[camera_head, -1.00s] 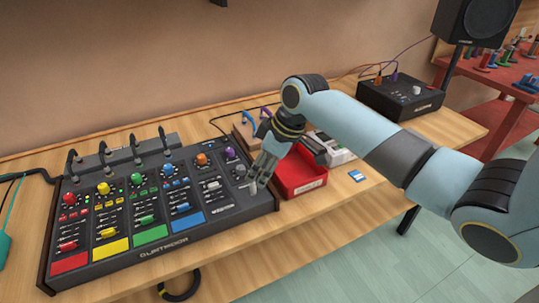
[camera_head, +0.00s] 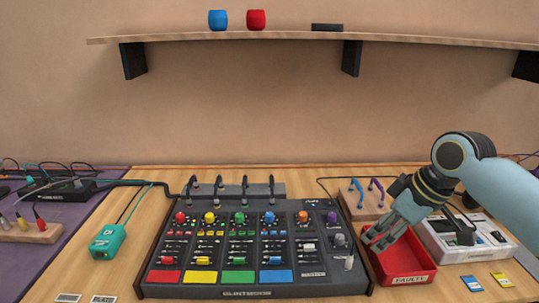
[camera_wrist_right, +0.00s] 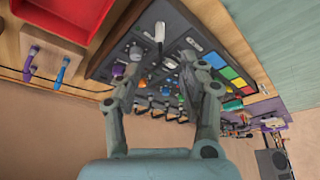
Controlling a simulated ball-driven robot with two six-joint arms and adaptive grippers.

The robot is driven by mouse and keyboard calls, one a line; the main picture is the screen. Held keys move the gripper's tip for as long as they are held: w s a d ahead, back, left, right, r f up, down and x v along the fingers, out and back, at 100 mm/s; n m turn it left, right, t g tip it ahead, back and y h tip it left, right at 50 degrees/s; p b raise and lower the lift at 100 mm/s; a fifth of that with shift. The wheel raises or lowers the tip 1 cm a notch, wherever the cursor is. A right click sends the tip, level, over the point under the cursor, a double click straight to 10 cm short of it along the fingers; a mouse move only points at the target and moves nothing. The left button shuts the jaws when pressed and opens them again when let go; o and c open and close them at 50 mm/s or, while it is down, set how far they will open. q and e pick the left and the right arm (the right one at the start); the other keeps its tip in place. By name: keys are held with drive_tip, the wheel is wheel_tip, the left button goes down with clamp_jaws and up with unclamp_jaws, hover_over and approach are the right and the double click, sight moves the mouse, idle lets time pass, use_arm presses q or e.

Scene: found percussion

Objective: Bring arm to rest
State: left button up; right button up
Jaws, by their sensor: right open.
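My right arm comes in from the right in the head view. Its gripper (camera_head: 376,243) is open and points down-left, over the left part of the red tray and close to the mixer's right edge. In the right wrist view the two fingers of this gripper (camera_wrist_right: 158,70) stand apart with nothing held between them. The mixer's knobs show behind the gap. The black mixer (camera_head: 215,277) has coloured knobs, faders and pads. The red tray (camera_head: 417,277) is labelled "FAULTY"; the gripper hides part of it. My left gripper is out of view.
A white device (camera_head: 455,255) and a wooden block with blue and purple cables (camera_head: 362,205) stand around the tray. A teal box (camera_head: 108,242) is left of the mixer.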

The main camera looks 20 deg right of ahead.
drive_tip(key=s+a+r+m+h, duration=0.1)
drive_tip(key=s+a+m+h, duration=0.15)
drive_tip(key=s, duration=0.85)
drive_tip(key=s+a+r+m+h, duration=0.1)
drive_tip(key=s+a+m, duration=0.25)
drive_tip(key=s, duration=0.75)
wheel_tip(320, 180, down, 37)
drive_tip(key=s+d+g+b, duration=0.2)
drive_tip(key=s+d+b, duration=0.1)
drive_tip(key=b, duration=0.5)
drive_tip(key=s+f+b, duration=0.6)
drive_tip(key=s+f, duration=1.1)
drive_tip(key=f, duration=0.3)
drive_tip(key=shift+s+d+g, duration=0.25)
drive_tip(key=shift+d+g, duration=0.05)
drive_tip(key=shift+g, duration=0.1)
